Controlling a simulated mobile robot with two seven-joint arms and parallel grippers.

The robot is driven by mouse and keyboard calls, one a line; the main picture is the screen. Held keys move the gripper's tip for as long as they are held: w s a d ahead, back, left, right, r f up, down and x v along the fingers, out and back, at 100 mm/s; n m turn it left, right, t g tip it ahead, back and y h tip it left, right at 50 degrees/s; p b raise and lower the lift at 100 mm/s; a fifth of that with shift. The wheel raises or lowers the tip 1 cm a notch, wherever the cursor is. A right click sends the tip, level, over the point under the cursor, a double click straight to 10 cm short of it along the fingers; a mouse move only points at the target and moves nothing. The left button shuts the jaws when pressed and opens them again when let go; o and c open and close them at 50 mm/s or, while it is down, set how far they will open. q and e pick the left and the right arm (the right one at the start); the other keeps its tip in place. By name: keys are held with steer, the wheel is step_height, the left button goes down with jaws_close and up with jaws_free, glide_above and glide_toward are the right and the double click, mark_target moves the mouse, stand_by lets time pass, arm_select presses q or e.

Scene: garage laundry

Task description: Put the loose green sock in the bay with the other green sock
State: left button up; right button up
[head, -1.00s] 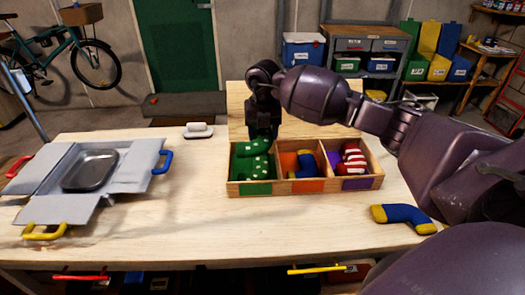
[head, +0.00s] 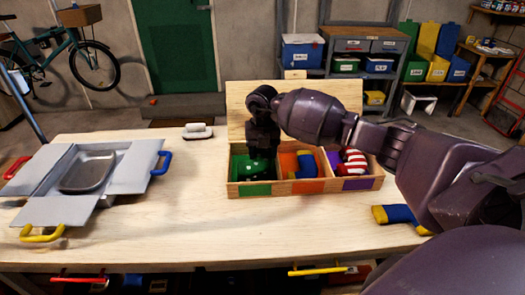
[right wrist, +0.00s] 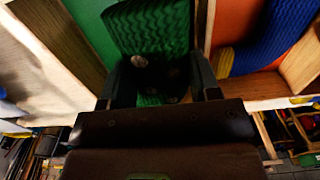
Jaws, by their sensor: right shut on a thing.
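The wooden box (head: 282,188) has three bays. My right gripper (head: 262,150) is down at the left bay, the one with the green tag (head: 254,190). It is shut on a green sock, which shows between its fingers (right wrist: 160,92) in the right wrist view as ribbed green cloth (right wrist: 150,28). In the head view, green cloth with white dots (head: 247,169) shows in that bay below the gripper. The gripper hides much of the bay, so I cannot clearly tell the two green socks apart. My left gripper is not in view.
The middle bay holds a blue and yellow sock (head: 305,165), the right bay a red and white striped one (head: 354,162). Another blue and yellow sock (head: 398,214) lies on the table, right of the box. A grey tray (head: 88,172) with flaps stands left.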

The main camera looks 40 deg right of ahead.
mark_target(263, 152)
steer(key=shift+f, duration=0.5)
steer(key=o, duration=0.9)
steer(key=shift+r, duration=0.55)
step_height(263, 152, up, 12)
steer(key=shift+r+p, duration=0.1)
steer(key=shift+p, duration=0.4)
